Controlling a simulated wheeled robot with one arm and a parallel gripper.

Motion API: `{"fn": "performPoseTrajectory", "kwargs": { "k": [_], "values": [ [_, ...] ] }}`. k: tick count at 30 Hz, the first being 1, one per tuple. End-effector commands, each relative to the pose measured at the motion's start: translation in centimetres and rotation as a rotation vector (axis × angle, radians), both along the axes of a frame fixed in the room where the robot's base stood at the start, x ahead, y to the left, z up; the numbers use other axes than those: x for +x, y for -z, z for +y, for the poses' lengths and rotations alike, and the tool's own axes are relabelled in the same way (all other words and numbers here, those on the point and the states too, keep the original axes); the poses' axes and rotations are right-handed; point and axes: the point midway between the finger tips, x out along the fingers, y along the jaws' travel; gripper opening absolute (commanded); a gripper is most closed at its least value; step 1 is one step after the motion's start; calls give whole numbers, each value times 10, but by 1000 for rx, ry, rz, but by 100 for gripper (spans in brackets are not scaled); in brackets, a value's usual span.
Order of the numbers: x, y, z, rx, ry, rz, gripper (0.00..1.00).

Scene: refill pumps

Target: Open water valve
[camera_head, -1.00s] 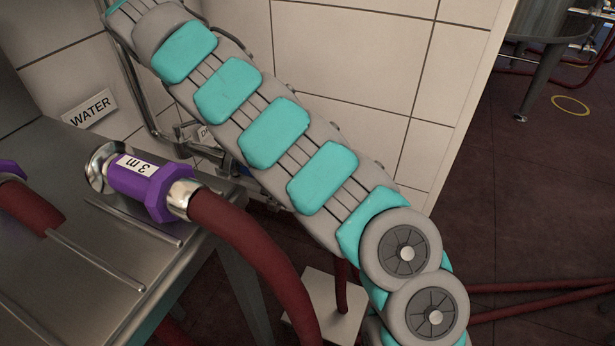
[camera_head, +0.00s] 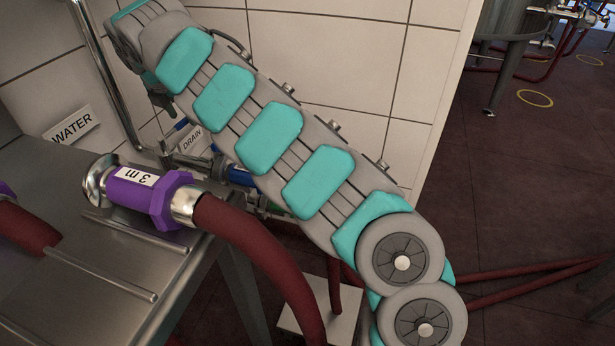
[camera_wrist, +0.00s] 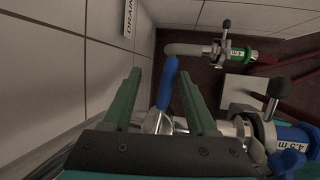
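My gripper (camera_wrist: 160,80) shows in the wrist view with its two green fingers spread apart. A blue valve handle (camera_wrist: 167,84) stands between the fingers, with a gap to the left finger; contact with the right one cannot be told. A metal pipe fitting (camera_wrist: 153,122) sits at the base of the handle, partly hidden by the gripper. In the head view my arm covers most of the gripper. A WATER sign (camera_head: 72,125) is on the tiled wall, and a bit of blue (camera_head: 182,124) shows near the DRAIN sign (camera_head: 190,140).
A steel table (camera_head: 60,190) holds a purple hose coupling marked 3 m (camera_head: 145,195), with a red hose hanging off. In the wrist view, a blue coupling marked 4.5 m (camera_wrist: 292,137) and a black-knobbed valve (camera_wrist: 280,88) are at right. The tiled wall (camera_wrist: 50,70) is close at left.

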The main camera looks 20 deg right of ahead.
Motion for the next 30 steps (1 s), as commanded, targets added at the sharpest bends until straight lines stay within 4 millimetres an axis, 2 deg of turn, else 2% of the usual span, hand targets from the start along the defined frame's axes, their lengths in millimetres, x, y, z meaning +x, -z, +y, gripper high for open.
{"fn": "performPoseTrajectory", "kwargs": {
  "k": [3,15,19,30],
  "values": [
    [-8,-21,5,4,3,-10,57],
    [-26,-61,8,3,8,-7,57],
    [-32,-71,9,2,7,-4,57],
    [-31,-70,-22,33,209,-11,57]
  ]
}}
